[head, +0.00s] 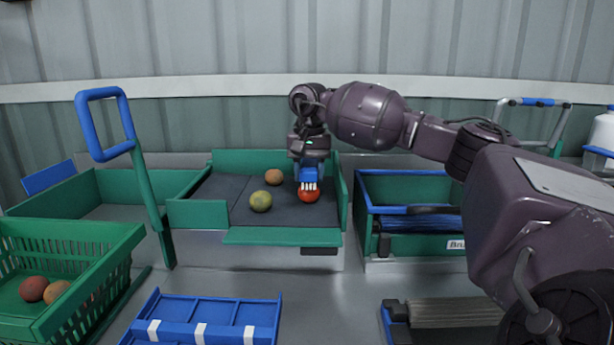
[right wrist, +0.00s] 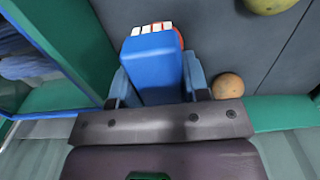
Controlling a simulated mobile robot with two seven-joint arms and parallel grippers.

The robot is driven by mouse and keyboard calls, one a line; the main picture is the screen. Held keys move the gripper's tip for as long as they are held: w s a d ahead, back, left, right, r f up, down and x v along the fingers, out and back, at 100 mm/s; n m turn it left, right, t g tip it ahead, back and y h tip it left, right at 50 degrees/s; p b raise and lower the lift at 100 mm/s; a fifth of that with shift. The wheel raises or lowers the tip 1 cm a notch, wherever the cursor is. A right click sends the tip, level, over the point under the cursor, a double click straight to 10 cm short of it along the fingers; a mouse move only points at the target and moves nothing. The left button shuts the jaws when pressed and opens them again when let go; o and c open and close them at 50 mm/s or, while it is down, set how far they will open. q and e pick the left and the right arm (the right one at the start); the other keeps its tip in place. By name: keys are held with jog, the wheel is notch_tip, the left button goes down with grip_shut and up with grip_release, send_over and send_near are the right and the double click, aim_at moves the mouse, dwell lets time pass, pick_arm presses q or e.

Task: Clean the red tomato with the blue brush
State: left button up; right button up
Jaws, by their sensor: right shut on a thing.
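The red tomato (head: 309,196) lies on the dark mat of the green sorting tray (head: 268,237), near its right side. My right gripper (head: 309,166) is shut on the blue brush (head: 311,173), directly above the tomato. The brush's white bristles point down at the tomato's top and overlap it in the head view; I cannot tell how firmly they touch. In the right wrist view the blue brush (right wrist: 157,68) sits between the two fingers, and only a red edge of the tomato (right wrist: 181,36) shows behind it. My left gripper is not in view.
A yellow-green tomato (head: 261,201) and an orange one (head: 274,177) lie on the same mat. A green bin with blue rims (head: 410,246) stands to the right. A green crate (head: 75,238) with tomatoes stands at left, a blue rack (head: 215,310) in front.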

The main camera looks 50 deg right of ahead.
jog(key=shift+w+d+f+b, duration=0.35)
jog(key=shift+w+d+b, duration=0.1)
jog(key=shift+w+d, duration=0.15)
jog(key=shift+d+r, duration=0.1)
jog(key=shift+r, duration=0.15)
jog(key=shift+r, duration=3)
